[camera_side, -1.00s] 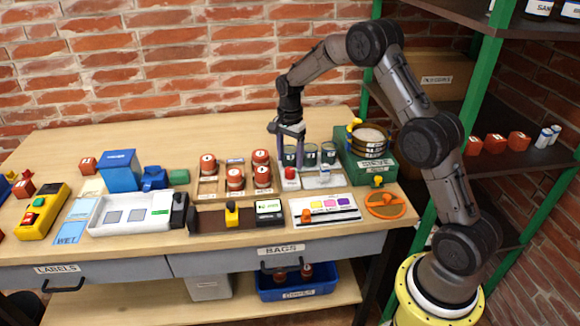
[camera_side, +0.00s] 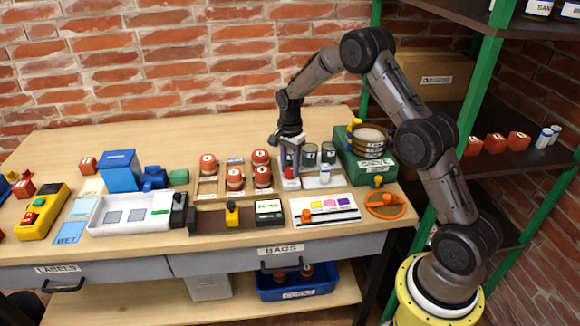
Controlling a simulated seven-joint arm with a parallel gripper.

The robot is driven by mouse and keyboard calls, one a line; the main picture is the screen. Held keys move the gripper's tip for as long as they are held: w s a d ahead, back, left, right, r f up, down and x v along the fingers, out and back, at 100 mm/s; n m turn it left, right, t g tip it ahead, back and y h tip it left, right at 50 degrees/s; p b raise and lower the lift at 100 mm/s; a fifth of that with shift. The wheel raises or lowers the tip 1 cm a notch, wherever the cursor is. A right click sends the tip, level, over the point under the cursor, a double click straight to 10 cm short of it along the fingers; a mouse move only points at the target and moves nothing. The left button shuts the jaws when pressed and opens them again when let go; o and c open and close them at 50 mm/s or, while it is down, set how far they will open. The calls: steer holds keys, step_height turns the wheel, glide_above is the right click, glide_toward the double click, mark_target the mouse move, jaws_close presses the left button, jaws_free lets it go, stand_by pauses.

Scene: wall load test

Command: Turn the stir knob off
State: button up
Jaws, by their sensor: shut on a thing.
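A small red knob (camera_side: 289,173) sits on a white base (camera_side: 291,184) in the right half of the bench. I take it for the stir knob, but its label is too small to read. My gripper (camera_side: 291,165) points straight down with its fingertips at the knob, shut on it. The fingers cover part of the knob's top, and its pointer direction cannot be made out. A similar white base (camera_side: 324,182) with a pale upright piece stands just to the right.
Dark green-grey jars (camera_side: 311,154) stand close behind the fingers. A green sieve machine (camera_side: 375,170) is to the right. A wooden rack (camera_side: 222,192) with red-lidded jars is to the left.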

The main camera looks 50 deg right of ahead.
jaws_close()
steer(key=n, duration=0.4)
steer(key=shift+n, duration=0.4)
steer(key=n, duration=0.4)
steer(key=shift+n, duration=0.3)
steer(key=n, duration=0.4)
steer(key=shift+r, duration=0.1)
steer(key=shift+n, duration=2.3)
steer(key=o, duration=1.1)
jaws_free()
steer(key=shift+c, duration=0.2)
